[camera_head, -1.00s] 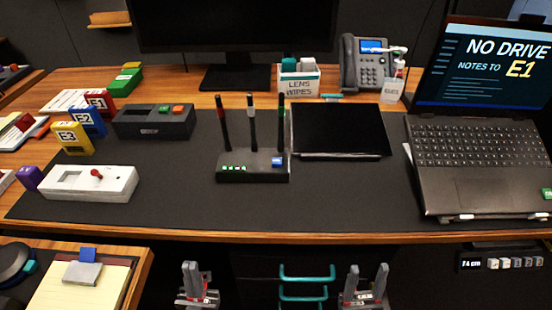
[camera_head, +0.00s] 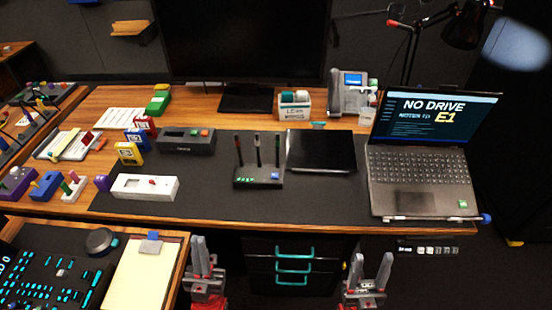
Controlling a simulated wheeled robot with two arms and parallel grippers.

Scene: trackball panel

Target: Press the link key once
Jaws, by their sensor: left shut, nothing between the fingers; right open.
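A black box with three upright antennas (camera_head: 258,178) stands on the dark desk mat in the camera_head view. It has green lights at its left front and a small blue key (camera_head: 275,176) at its right front. No label reading "link" is legible on this or any other key. My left gripper (camera_head: 201,246) is at the bottom, left of centre, shut and empty, in front of the desk. My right gripper (camera_head: 368,270) is at the bottom right, open and empty. Both are well apart from the box.
A black panel with cyan markings (camera_head: 45,277) and a dark round knob (camera_head: 100,241) lies at lower left, beside a notepad (camera_head: 140,275). A laptop (camera_head: 425,180) stands right on the desk (camera_head: 240,223). A white box (camera_head: 145,187) lies left. Mat before the antenna box is clear.

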